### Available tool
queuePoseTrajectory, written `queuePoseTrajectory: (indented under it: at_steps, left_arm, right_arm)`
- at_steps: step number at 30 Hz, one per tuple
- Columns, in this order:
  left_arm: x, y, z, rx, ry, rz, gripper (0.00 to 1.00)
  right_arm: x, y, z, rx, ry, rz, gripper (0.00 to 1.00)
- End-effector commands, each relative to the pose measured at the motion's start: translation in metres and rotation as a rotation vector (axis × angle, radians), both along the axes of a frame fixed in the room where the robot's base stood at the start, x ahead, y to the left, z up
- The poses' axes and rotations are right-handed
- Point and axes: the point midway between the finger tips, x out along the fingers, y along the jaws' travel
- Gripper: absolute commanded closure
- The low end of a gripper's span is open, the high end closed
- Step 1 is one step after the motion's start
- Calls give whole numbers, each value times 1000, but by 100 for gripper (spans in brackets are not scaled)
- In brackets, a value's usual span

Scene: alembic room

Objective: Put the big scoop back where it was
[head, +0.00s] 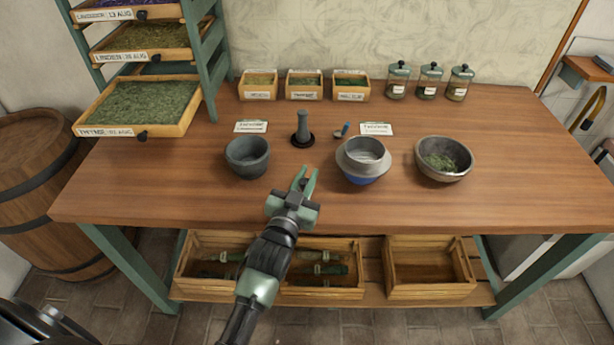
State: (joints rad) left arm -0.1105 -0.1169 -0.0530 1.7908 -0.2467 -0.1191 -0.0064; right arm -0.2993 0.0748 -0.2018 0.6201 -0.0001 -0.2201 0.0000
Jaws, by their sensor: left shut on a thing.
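My left gripper (304,184) is over the front middle of the wooden table (215,200), between the dark mortar and the blue bowl. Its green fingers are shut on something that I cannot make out. No big scoop is clearly visible. A small blue-handled tool (345,129), perhaps a scoop, lies behind the blue bowl, next to a label card (376,129). A grey bowl with green herbs (455,151) stands on the right. My right gripper is not in view.
A dark mortar (247,160), a pestle on a black base (303,128) and a blue bowl (363,180) with a grey sieve (363,158) stand nearby. Small herb boxes (304,84) and jars (430,82) line the back. A drying rack (205,65) stands left. The front right is clear.

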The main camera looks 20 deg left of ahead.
Motion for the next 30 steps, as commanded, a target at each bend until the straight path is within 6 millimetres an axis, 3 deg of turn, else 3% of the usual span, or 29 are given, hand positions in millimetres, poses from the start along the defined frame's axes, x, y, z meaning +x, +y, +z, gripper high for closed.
queuePoseTrajectory:
  at_steps: [3,4,6,18,23,30]
  left_arm:
    - [0,0,-4,0,-1,0,100]
    - [0,0,-4,0,0,0,82]
    - [0,0,-3,0,0,0,63]
    - [-1,0,2,0,1,0,63]
    - [-26,0,-2,-1,3,0,63]
    - [-79,1,-2,-1,3,-1,63]
  right_arm:
    - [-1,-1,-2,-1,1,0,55]
    - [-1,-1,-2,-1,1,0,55]
    - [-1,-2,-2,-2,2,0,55]
    - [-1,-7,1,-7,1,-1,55]
    - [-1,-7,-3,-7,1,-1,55]
    - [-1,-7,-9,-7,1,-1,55]
